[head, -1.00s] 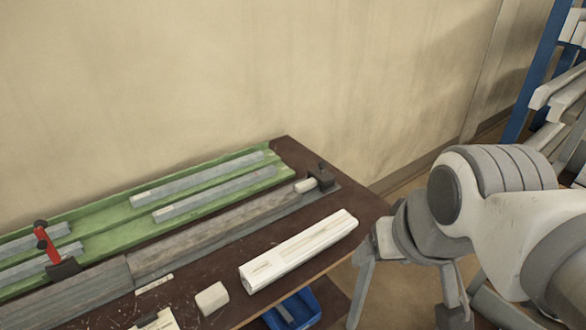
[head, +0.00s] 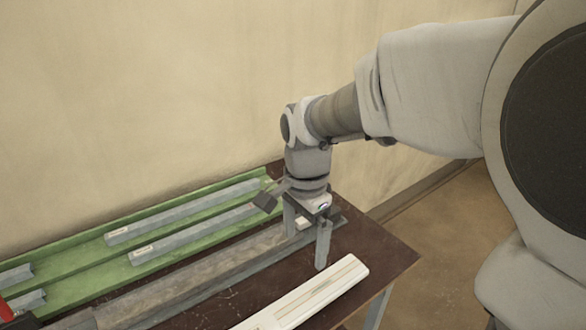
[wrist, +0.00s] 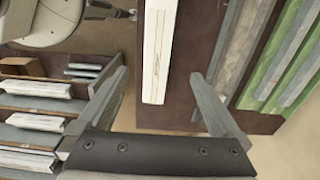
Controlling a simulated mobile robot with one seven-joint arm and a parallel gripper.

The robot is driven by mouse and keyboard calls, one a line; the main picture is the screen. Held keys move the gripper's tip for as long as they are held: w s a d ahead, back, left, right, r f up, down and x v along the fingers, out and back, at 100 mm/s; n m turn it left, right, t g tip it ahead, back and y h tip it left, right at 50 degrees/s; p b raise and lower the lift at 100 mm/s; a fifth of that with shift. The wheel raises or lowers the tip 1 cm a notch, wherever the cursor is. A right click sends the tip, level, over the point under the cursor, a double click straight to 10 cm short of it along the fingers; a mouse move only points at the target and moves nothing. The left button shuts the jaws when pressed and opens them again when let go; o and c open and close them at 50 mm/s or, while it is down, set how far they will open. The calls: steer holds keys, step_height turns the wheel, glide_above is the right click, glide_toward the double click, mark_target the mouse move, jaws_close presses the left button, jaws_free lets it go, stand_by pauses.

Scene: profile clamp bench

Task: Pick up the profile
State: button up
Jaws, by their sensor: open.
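A long white profile (head: 305,298) lies on the dark bench top near its front edge; in the head view its near end runs off the bottom of the picture. It also shows in the wrist view (wrist: 160,45), reaching in from the top, with its end in line with the space between my fingers. My gripper (head: 307,238) points down, open and empty, over the far right part of the bench, just beyond the white profile's far end. The fingers appear apart from the profile. The gripper partly hides the clamp end of the bench.
A green tray (head: 75,250) with several grey profiles (head: 185,210) runs along the wall. A grey rail (head: 200,283) lies between tray and white profile. A red clamp handle (head: 5,310) shows at the left edge. Shelves with white pieces (wrist: 30,122) stand beside the bench.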

steer(key=b, duration=0.2)
glide_above(304, 299)
step_height(304, 299, down, 12)
steer(key=shift+w+a+r, duration=0.15)
steer(key=shift+f+b, duration=0.45)
steer(key=shift+f, duration=2.25)
steer(key=shift+c, duration=0.2)
jaws_close()
